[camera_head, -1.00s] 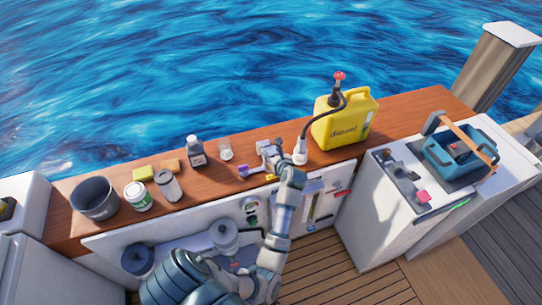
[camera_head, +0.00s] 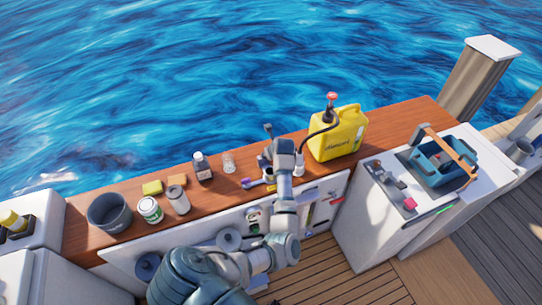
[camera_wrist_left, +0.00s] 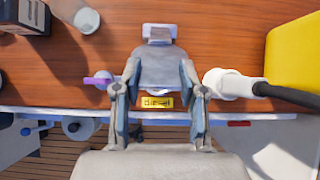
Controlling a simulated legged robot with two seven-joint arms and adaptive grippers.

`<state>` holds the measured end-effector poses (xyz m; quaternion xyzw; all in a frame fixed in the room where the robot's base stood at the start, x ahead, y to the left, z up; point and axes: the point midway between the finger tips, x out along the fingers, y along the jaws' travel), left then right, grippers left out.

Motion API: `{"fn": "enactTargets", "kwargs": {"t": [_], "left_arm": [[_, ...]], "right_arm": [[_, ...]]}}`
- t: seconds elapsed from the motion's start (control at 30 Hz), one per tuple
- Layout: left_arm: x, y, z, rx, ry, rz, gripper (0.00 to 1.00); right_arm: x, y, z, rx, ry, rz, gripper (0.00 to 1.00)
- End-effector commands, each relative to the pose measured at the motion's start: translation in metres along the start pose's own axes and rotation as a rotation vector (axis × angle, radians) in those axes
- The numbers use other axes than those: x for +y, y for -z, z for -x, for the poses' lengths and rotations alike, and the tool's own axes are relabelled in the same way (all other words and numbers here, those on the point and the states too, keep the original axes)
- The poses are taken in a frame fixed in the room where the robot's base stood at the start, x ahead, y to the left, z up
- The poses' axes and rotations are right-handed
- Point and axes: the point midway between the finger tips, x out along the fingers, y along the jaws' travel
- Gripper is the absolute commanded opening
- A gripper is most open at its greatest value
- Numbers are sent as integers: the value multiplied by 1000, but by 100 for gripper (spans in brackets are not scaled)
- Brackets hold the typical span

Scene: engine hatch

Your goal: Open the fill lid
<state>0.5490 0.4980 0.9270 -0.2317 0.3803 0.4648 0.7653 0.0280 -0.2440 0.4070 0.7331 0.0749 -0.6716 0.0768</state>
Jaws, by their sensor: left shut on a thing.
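The grey fill lid (camera_wrist_left: 160,68) shows in the left wrist view, with a block like a hinge at its far end. A yellow "diesel" label (camera_wrist_left: 157,102) lies on its near side. My left gripper (camera_wrist_left: 159,75) has one finger on each side of the lid and is shut on it. In the head view my left gripper (camera_head: 272,150) is at the counter's middle, and my wrist hides most of the lid. I cannot tell the lid's exact angle. My right gripper is not in view.
A white nozzle (camera_head: 299,166) stands close right of my gripper, with a black hose to the yellow jerrycan (camera_head: 336,135). A purple-handled tool (camera_head: 250,183) lies close left. A glass (camera_head: 228,162), dark bottle (camera_head: 202,168) and cans stand further left on the wooden counter (camera_head: 400,118).

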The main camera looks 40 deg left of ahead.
Motion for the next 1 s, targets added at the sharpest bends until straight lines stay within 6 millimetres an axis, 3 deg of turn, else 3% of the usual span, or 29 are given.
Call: {"fn": "enactTargets", "kwargs": {"t": [0.13,0.43,1.0], "left_arm": [[-2,-19,2,118,5,4,0],[-2,-40,-5,333,5,1,0],[0,-53,-11,322,2,-1,0]], "right_arm": [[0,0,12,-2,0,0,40],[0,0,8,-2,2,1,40],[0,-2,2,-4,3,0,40]]}}
